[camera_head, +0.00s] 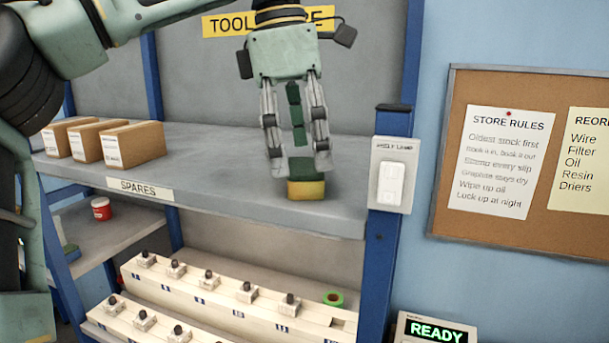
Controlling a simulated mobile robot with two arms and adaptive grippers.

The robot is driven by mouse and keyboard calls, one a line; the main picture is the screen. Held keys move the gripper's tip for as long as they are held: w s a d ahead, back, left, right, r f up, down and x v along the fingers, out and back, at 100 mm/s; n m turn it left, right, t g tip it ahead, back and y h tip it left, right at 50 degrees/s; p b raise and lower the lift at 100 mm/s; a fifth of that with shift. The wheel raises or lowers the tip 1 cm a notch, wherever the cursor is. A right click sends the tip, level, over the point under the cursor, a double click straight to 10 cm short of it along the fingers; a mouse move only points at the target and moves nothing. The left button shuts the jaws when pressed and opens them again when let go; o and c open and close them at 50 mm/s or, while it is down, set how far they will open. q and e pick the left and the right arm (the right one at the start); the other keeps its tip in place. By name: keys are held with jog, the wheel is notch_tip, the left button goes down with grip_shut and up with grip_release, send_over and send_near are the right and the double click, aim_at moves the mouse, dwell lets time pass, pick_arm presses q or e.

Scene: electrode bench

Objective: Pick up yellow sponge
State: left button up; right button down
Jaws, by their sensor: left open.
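The yellow sponge (306,190) lies on the upper grey shelf, close to its front edge and near the right post. It has a yellow lower layer and a dark green top. My left gripper (299,168) points down right over it, with one finger on each side of its upper part. The fingers are open. I cannot tell whether the fingertips touch the sponge, and they hide part of its top. My right gripper is not in view.
Several brown boxes (133,145) stand on the left of the upper shelf (215,165). A blue post with a white lamp switch (391,184) stands close to the sponge's right.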

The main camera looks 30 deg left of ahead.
aim_at(304, 165)
pick_arm(q)
jog(key=shift+w+f, duration=0.25)
jog(key=shift+f, duration=0.35)
jog(key=shift+w+f, duration=0.25)
jog(key=shift+f, duration=0.35)
jog(key=shift+w+f, duration=0.1)
jog(key=shift+f, duration=0.2)
jog(key=shift+s+d+r, duration=0.1)
jog(key=shift+s+d, duration=0.05)
jog(key=shift+s, duration=0.05)
jog(key=shift+c, duration=1)
jog(key=shift+w, duration=0.1)
jog(key=c, duration=0.6)
jog(key=shift+c, duration=0.2)
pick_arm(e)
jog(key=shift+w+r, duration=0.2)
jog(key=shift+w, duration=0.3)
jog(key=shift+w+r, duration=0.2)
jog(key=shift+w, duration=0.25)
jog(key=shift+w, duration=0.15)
